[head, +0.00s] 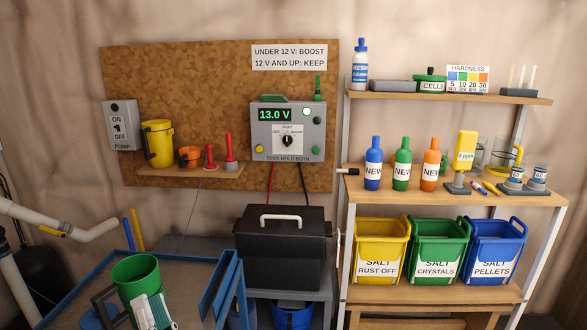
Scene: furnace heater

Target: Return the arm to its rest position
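A white and green piece (152,311) is cut off by the bottom edge, in front of a green bucket (137,271). It may be part of my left gripper, but I cannot tell whether it is open or shut, or whether it touches the bucket. My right gripper is not in view. The bucket is upright with a dark handle on its left, above a blue-framed bench (187,262).
A black lidded box (282,249) stands right of the bench. Shelves (462,191) at right hold bottles and salt bins. A tester (287,132) reading 13.0 V hangs on the corkboard, above a ledge (185,171) with cups. White pipes (35,221) run at left.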

